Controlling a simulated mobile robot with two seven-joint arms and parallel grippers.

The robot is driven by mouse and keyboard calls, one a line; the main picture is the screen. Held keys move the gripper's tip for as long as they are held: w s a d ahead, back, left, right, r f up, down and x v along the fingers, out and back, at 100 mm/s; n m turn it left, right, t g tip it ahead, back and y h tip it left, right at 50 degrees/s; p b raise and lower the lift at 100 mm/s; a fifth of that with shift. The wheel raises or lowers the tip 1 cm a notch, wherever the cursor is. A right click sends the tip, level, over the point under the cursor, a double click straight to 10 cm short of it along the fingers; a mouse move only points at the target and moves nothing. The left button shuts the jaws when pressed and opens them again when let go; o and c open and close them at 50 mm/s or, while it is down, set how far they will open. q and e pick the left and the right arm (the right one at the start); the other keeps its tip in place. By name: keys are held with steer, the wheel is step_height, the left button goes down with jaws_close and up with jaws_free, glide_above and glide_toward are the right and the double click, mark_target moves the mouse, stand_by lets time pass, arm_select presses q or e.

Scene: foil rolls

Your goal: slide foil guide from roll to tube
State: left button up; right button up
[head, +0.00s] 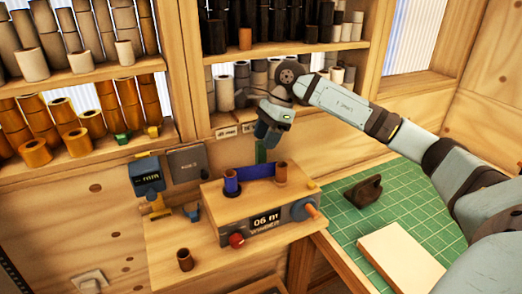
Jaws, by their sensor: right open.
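My right gripper (265,137) is open above the winder, pointing down. My left gripper is out of view.
Shelves of rolls stand behind, with orange rolls (78,141) at left. A small brown tube (185,260) stands at the bench front. A green cutting mat (425,203) at right holds a dark object (363,192) and a pale block (400,256). The winder has an orange knob (312,211) at right.

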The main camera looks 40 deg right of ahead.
steer(key=b+v, duration=0.1)
steer(key=v, duration=0.8)
steer(key=shift+d, duration=0.2)
steer(key=shift+s+a, duration=0.1)
